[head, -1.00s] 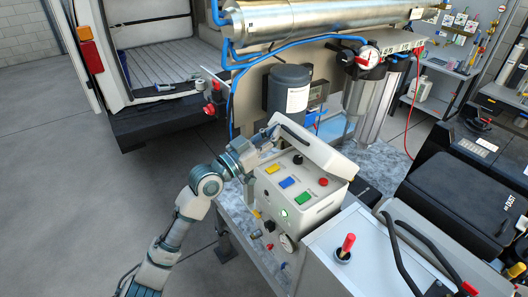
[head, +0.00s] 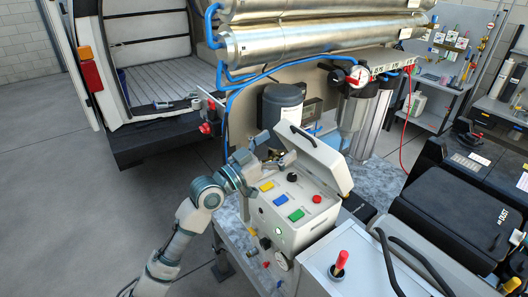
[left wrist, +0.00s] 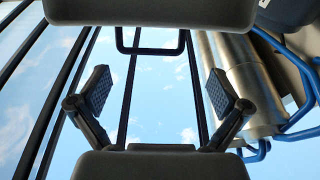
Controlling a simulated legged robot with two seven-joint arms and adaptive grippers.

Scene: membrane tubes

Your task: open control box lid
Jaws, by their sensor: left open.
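The control box (head: 290,212) is light grey, with yellow, blue and green buttons, a black knob and a red button on its top panel. Its lid (head: 322,160) stands raised and tilted back at the far edge, with a dark handle (head: 303,135) on its outer side. My left gripper (head: 282,152) is at the lid's left side, above the panel's far left corner; I cannot tell if it touches the lid. In the left wrist view its two padded fingers (left wrist: 160,95) are apart with nothing between them. My right gripper is not in view.
A dark canister (head: 282,108) and clear filter housings (head: 357,120) stand behind the box, below steel membrane tubes (head: 320,42). A black case (head: 448,215) lies to the right. Floor is open at left.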

